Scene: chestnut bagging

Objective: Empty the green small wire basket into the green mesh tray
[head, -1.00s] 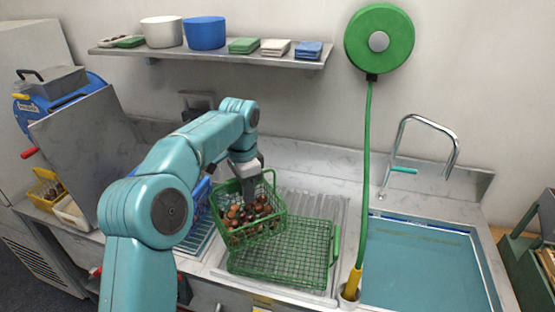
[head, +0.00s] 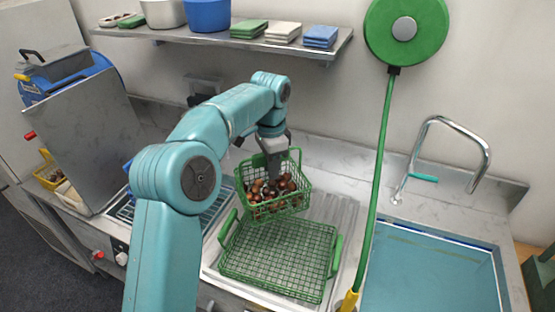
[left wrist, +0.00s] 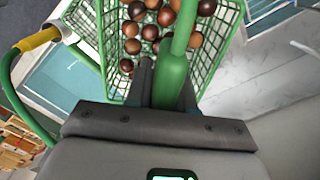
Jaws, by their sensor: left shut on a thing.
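The green small wire basket (head: 277,207) holds several brown chestnuts (head: 266,190). It hangs over the back part of the green mesh tray (head: 272,262), close to upright. The tray lies on the draining board and its visible mesh is bare. My left gripper (head: 274,172) comes down from above and is shut on the basket. In the left wrist view, the fingers (left wrist: 160,85) grip a green bar of the basket (left wrist: 225,50), with chestnuts (left wrist: 150,32) behind it. My right gripper is not in view.
A sink (head: 430,270) with a tap (head: 440,125) lies to the right. A green hose (head: 379,170) hangs down beside the tray. A shelf (head: 220,40) with tubs and folded cloths runs above. A blue rack (head: 200,218) stands left of the tray.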

